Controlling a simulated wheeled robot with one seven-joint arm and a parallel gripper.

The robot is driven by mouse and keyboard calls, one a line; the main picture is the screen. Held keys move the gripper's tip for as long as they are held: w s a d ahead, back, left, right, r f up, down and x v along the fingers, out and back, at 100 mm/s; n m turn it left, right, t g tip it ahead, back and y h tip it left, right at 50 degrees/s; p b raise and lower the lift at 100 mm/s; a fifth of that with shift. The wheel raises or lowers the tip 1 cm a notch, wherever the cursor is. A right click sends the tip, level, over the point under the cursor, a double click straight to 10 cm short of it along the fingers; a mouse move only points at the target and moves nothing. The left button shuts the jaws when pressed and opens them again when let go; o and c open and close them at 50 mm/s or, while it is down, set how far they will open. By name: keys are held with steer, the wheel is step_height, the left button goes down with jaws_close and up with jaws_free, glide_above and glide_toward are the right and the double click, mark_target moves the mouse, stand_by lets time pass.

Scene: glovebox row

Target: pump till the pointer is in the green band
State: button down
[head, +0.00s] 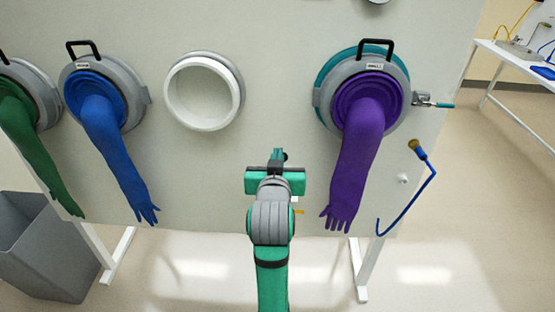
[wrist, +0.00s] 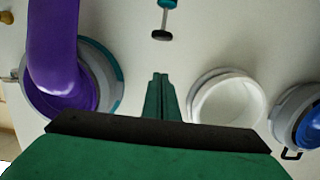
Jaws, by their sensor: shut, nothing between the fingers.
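My gripper (head: 279,157) is shut and empty in front of the pale panel, between the white port and the purple glove. Its closed fingers also show in the wrist view (wrist: 159,94). A small teal cylinder with a black end (wrist: 161,35) sits at the top of the wrist view, apart from my fingertips; it may be the pump. In the head view my arm seems to hide it. No pointer or green band is readable in either view. A round grey thing (head: 376,1) is cut off at the head view's top edge.
The purple glove (head: 361,160) hangs right of my gripper; blue (head: 113,150) and green (head: 30,140) gloves hang left. The white port (head: 203,92) is empty. A grey bin (head: 45,250) stands lower left.

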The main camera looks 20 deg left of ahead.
steer(key=w+a+f, duration=0.1)
steer(key=w+f, duration=0.4)
steer(key=w, duration=0.1)
steer(key=shift+w+a+f, duration=0.15)
steer(key=shift+w+f, duration=0.05)
steer(key=shift+f, duration=0.15)
